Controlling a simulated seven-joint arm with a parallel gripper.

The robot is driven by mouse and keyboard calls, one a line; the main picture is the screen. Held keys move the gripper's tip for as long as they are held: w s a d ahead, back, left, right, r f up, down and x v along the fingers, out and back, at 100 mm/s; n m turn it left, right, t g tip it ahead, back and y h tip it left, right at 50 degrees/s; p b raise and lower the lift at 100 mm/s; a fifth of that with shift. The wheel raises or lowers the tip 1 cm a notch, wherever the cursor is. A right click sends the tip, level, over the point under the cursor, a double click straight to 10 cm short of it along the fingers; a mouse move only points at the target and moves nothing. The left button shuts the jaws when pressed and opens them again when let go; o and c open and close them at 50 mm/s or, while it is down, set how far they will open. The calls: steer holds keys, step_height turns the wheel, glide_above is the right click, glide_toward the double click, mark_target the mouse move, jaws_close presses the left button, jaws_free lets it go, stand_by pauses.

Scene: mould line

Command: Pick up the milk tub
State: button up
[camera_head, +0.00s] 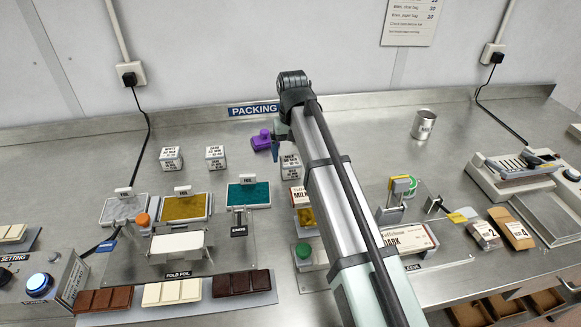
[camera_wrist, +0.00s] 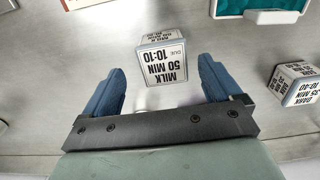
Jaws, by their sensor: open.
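The milk tub (camera_wrist: 163,62) is a small white-and-grey cube. In the wrist view its label reads MILK, 50 MIN, DUE 10:10. My gripper (camera_wrist: 162,70) is open, with one blue finger on each side of the tub in that view and gaps showing on both sides. I cannot tell whether the fingers are down at the tub's height. In the head view the milk tub (camera_head: 290,166) stands on the steel bench below the PACKING sign, partly hidden by my arm, which also hides most of the gripper.
A similar dark tub (camera_wrist: 294,84) stands to the right in the wrist view; the head view shows it (camera_head: 216,157) with another tub (camera_head: 171,158) further left. A purple object (camera_head: 262,141) lies close behind the milk tub. A teal tray (camera_head: 249,194) is in front.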

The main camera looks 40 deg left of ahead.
mark_target(291, 160)
steer(key=shift+s+a+f, duration=0.1)
steer(key=shift+f, duration=1.2)
steer(key=shift+a+f, duration=0.1)
steer(key=shift+f, duration=1.15)
steer(key=c, duration=1.1)
steer(key=shift+r, duration=0.15)
